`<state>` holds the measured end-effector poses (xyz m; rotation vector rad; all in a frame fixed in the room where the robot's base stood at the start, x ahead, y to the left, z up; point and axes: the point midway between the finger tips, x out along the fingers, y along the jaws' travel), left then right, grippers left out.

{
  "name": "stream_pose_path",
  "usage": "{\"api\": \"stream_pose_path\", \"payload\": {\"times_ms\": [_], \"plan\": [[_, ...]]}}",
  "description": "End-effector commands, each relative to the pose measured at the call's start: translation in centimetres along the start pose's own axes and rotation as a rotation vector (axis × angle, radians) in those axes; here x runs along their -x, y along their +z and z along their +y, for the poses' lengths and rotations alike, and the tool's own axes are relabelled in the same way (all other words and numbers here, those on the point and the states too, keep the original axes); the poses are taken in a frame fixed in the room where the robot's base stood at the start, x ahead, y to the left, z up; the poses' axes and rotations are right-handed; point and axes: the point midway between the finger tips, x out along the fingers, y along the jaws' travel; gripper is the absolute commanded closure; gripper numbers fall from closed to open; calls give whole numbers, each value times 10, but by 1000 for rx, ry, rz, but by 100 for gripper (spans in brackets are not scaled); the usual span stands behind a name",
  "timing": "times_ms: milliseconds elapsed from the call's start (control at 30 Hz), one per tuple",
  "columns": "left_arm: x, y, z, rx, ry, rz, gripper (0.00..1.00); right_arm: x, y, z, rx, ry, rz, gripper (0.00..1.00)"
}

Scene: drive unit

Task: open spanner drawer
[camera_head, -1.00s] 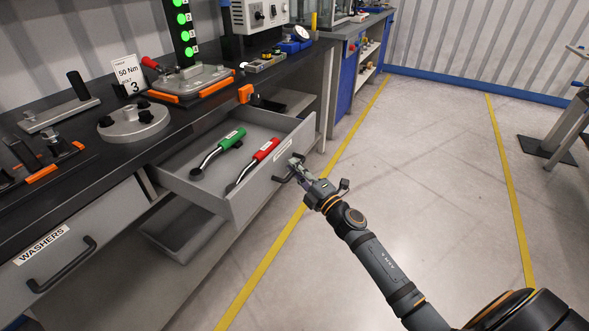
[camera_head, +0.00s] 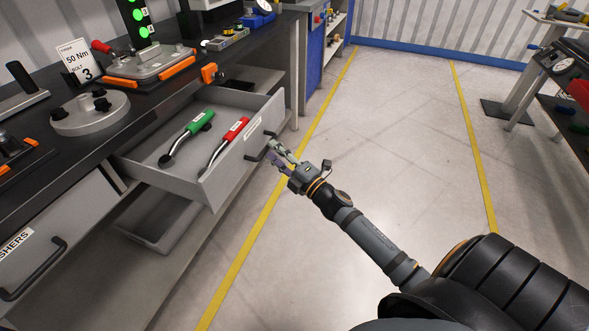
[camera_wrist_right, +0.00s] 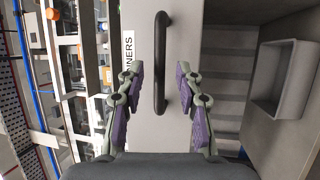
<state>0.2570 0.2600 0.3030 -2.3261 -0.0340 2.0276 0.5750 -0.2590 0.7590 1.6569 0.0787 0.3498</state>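The spanner drawer (camera_head: 232,178) is pulled out from the bench in the head view. A green-handled spanner (camera_head: 187,138) and a red-handled spanner (camera_head: 225,146) lie inside it. Its dark bar handle (camera_head: 262,147) is on the front face; it also shows in the right wrist view (camera_wrist_right: 161,62), between the finger pads and ahead of them. My right gripper (camera_head: 277,153) is open at the handle; in the right wrist view its fingers (camera_wrist_right: 155,100) stand apart, with gaps on both sides of the bar. My left gripper is not in view.
The closed washers drawer (camera_head: 75,215) is at the lower left. A grey bin (camera_head: 163,222) sits under the open drawer. The benchtop (camera_head: 100,140) holds fixtures and a 50 Nm card. Open floor (camera_head: 375,150) lies to the right, with another workstation at the far right.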

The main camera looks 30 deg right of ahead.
Motion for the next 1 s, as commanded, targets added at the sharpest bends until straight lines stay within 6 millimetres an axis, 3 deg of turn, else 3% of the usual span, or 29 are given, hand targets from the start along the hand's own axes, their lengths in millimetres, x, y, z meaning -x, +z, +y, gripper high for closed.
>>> {"api": "stream_pose_path", "payload": {"times_ms": [700, 1000], "plan": [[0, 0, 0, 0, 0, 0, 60, 77, -1, -1, 1, -5, 6, 64], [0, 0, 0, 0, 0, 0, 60, 85, 0, 0, 0, -2, 0, 64]]}}
